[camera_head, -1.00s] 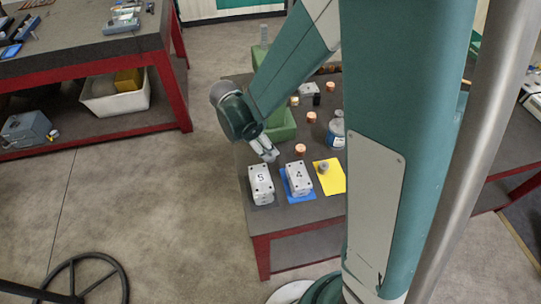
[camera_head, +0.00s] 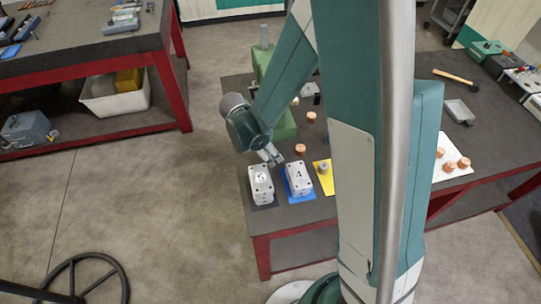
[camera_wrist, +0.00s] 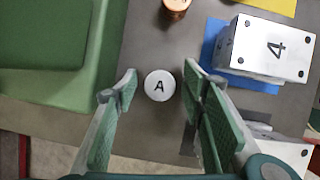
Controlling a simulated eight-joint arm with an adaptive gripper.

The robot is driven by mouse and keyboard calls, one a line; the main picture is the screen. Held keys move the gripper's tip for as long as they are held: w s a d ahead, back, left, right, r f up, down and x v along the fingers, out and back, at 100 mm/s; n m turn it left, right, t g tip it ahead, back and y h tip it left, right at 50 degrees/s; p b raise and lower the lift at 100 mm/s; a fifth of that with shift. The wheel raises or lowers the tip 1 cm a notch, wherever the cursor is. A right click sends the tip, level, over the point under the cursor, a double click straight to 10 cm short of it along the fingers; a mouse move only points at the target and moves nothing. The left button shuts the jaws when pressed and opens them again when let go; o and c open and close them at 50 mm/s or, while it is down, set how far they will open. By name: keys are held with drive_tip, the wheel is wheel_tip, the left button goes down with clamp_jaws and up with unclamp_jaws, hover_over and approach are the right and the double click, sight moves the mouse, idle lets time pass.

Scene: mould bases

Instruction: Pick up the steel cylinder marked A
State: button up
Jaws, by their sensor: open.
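The steel cylinder marked A (camera_wrist: 159,86) stands on the dark bench top in the wrist view, its round top and black letter facing me. My gripper (camera_wrist: 158,82) is open, with one green-padded finger on each side of the cylinder in that picture. Gaps show on both sides, and I cannot tell how far the fingertips are above it. In the head view my gripper (camera_head: 273,158) is over the bench behind the white blocks, and the cylinder cannot be made out there.
A copper cylinder (camera_wrist: 176,6) is just beyond A. A green container (camera_wrist: 88,90) lies to the left. A yellow mat (camera_head: 323,183) is right of the blocks.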

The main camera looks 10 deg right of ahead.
idle(0.6)
drive_tip(key=c, duration=1.2)
drive_tip(key=shift+r, duration=4.95)
